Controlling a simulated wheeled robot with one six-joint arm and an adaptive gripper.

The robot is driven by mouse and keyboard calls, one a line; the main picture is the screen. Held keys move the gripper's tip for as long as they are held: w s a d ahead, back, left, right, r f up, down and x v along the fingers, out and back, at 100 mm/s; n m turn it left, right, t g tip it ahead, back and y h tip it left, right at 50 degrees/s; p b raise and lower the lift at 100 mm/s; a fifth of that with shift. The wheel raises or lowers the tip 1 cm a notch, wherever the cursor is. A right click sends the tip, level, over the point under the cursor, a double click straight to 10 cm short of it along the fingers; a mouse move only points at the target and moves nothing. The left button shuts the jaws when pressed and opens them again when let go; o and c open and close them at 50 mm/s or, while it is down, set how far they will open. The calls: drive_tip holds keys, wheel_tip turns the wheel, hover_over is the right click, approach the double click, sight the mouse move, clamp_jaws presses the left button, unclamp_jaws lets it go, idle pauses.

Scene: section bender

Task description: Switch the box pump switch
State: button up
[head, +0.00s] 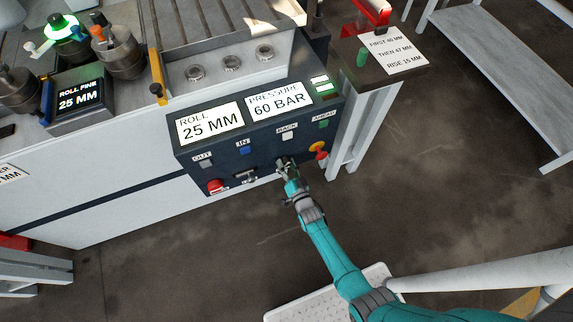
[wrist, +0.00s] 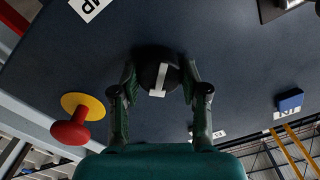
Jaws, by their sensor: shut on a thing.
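The dark blue control box (head: 262,155) hangs at the front of the machine, with lit displays reading ROLL 25 MM and PRESSURE 60 BAR. My gripper (head: 285,163) is at the lower part of its face, between the key-like fitting and the yellow-and-red button. In the wrist view my gripper (wrist: 158,85) has a finger on each side of a round black knob (wrist: 147,72) with a white bar mark, and is shut on it. The knob is hidden by my gripper in the head view.
A red mushroom button on a yellow disc (wrist: 72,125) sits close beside my gripper. Another red button (head: 215,186) and a metal fitting (head: 245,176) are to the left. Small coloured buttons (head: 245,150) line the row above. A grey stand (head: 380,65) is at right.

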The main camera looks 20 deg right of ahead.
drive_tip(key=n, duration=0.4)
drive_tip(key=shift+n, duration=2.3)
drive_tip(key=o, duration=1.1)
drive_tip(key=shift+o, duration=0.2)
drive_tip(key=s, duration=1.2)
